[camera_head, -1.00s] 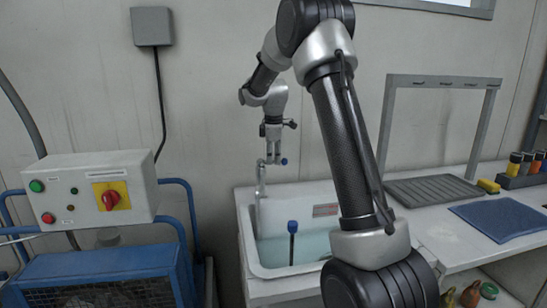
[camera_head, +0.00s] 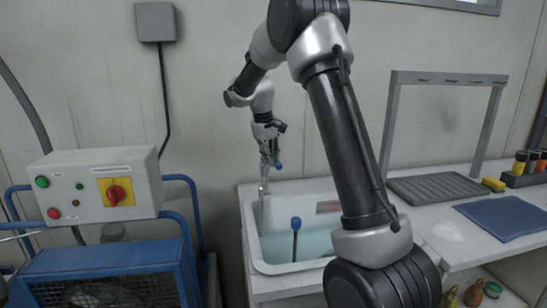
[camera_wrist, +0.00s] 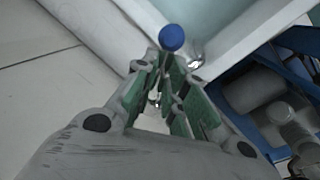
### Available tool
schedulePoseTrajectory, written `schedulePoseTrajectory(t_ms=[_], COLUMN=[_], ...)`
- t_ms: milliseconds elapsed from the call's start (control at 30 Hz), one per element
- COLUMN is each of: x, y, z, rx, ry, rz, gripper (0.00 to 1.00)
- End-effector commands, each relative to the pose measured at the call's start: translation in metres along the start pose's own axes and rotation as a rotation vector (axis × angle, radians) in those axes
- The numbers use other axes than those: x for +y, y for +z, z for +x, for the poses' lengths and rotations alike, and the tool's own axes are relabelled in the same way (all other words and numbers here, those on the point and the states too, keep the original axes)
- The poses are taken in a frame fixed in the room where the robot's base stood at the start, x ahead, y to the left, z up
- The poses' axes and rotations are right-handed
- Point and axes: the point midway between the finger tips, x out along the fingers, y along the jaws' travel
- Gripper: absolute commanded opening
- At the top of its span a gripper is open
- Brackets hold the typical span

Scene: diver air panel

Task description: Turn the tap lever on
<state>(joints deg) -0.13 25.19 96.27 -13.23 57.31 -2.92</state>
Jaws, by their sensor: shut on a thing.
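The tap (camera_head: 263,183) is a slim silver upright at the back left of the sink in the head view. Its lever has a blue ball end (camera_head: 279,166), which also shows large in the wrist view (camera_wrist: 171,37). My gripper (camera_head: 268,158) is at the top of the tap, pointing down and tilted. Its green-padded fingers (camera_wrist: 168,65) are shut on the tap lever, with the blue ball just beyond the fingertips. The fingers hide most of the lever and the top of the tap.
The sink (camera_head: 250,250) below holds water and a dark rod with a blue top (camera_head: 296,223). A control box with a red knob (camera_head: 116,194) stands at the left above a blue frame. A counter with a grey rack (camera_head: 437,189) is at the right.

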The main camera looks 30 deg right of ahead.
Motion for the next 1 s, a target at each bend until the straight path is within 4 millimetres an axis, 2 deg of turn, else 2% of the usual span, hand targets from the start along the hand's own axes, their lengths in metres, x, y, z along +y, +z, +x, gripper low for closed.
schedulePoseTrajectory(t_ms=[400,1000], x=[-0.011,-0.013], y=[-0.004,-0.004], z=[-0.003,-0.004], rx=[-0.043,-0.054], ry=[0.000,0.000], rz=[0.237,0.294], gripper=[0.00,0.00])
